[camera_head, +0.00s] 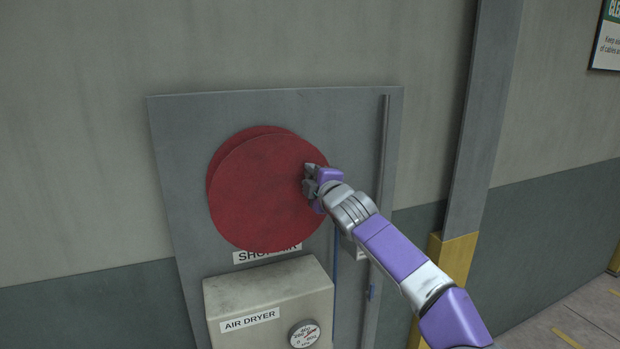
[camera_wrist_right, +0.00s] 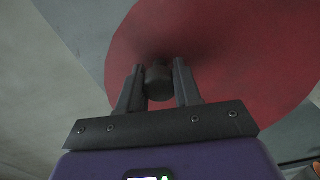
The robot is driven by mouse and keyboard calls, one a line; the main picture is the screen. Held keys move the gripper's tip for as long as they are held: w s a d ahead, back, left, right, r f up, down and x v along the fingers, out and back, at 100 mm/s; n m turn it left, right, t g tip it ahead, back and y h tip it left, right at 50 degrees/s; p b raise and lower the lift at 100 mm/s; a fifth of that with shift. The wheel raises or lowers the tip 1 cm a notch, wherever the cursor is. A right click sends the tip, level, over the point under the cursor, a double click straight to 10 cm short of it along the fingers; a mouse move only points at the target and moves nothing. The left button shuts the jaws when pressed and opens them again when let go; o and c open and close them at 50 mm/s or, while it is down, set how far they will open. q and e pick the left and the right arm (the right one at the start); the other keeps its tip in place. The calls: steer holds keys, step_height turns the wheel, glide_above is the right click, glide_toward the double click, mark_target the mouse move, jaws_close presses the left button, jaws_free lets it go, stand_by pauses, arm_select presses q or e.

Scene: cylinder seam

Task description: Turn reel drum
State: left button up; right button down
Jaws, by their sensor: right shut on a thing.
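The reel drum (camera_head: 262,192) is a red disc with a second red disc behind it, mounted on a grey wall panel. Its red face also fills much of the right wrist view (camera_wrist_right: 225,55). My right gripper (camera_head: 312,180) is at the right part of the drum's front face. In the right wrist view the two fingers (camera_wrist_right: 158,85) stand on either side of a dark round knob (camera_wrist_right: 158,82) on the face, and are shut on it. In the head view the knob is hidden by the gripper. My left gripper is in neither view.
An air dryer box (camera_head: 265,295) with a gauge (camera_head: 304,334) sits below the drum, under a partly covered label (camera_head: 262,256). A vertical pipe (camera_head: 384,150) runs right of the drum. A grey post with a yellow base (camera_head: 455,255) stands further right.

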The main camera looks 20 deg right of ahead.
stand_by(0.3)
steer(key=c, duration=0.8)
jaws_free()
steer(key=shift+s, duration=0.3)
steer(key=shift+s+d+b, duration=0.15)
steer(key=shift+s+b, duration=0.5)
steer(key=shift+s, duration=1.1)
steer(key=shift+s+d+b, duration=0.15)
steer(key=shift+s+b, duration=0.45)
steer(key=shift+s, duration=1.15)
